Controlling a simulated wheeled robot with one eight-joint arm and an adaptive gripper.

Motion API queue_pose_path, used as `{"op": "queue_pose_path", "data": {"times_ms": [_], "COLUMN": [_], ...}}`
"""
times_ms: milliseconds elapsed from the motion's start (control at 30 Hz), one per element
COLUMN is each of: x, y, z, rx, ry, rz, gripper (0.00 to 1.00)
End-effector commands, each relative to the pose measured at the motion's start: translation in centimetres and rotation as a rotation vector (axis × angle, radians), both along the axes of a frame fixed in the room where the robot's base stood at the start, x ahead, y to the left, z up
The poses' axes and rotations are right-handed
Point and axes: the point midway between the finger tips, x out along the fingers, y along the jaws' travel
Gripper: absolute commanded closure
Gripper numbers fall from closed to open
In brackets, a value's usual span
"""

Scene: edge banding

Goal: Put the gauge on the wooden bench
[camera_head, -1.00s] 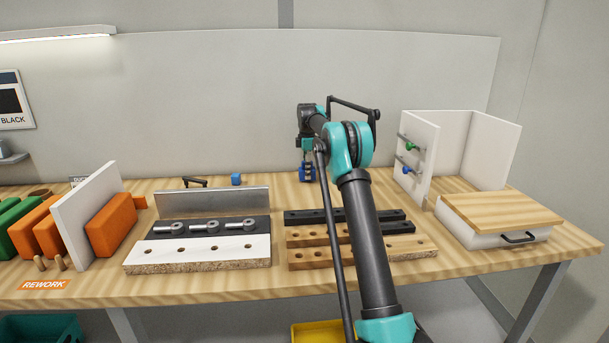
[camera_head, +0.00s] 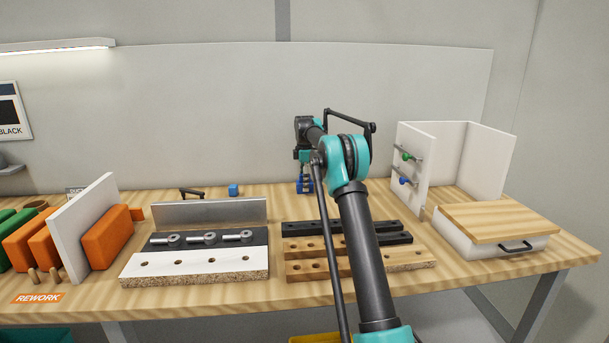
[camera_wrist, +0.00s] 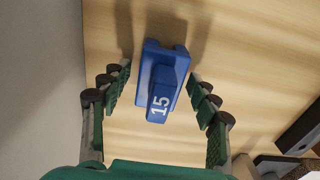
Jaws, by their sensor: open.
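A blue gauge (camera_wrist: 168,77) marked "15" lies on the light wooden bench surface (camera_wrist: 125,25) in the wrist view, between my two green-padded fingers. In the head view the blue gauge (camera_head: 305,187) is at the back of the wooden bench (camera_head: 205,302), below my arm's end. My gripper (camera_wrist: 159,73) is open, with a finger on each side of the gauge and visible gaps to both. In the head view my gripper (camera_head: 305,172) is small and partly hidden by my arm.
A small blue block (camera_head: 233,190) and a black handle lie behind a metal fence (camera_head: 210,213). Drilled strips (camera_head: 360,260) lie in front of my gripper. A white upright panel with green and blue knobs (camera_head: 405,156) and a wood-topped box (camera_head: 500,219) stand right.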

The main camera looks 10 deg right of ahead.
Motion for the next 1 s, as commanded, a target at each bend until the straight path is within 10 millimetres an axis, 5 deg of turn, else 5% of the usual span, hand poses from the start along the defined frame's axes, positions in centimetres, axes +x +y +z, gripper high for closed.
{"op": "queue_pose_path", "data": {"times_ms": [533, 1000], "x": [0.0, 0.0], "y": [0.0, 0.0], "z": [9.7, 11.8], "rx": [0.0, 0.0], "ry": [0.0, 0.0], "rz": [0.0, 0.0], "gripper": [0.39, 0.39]}}
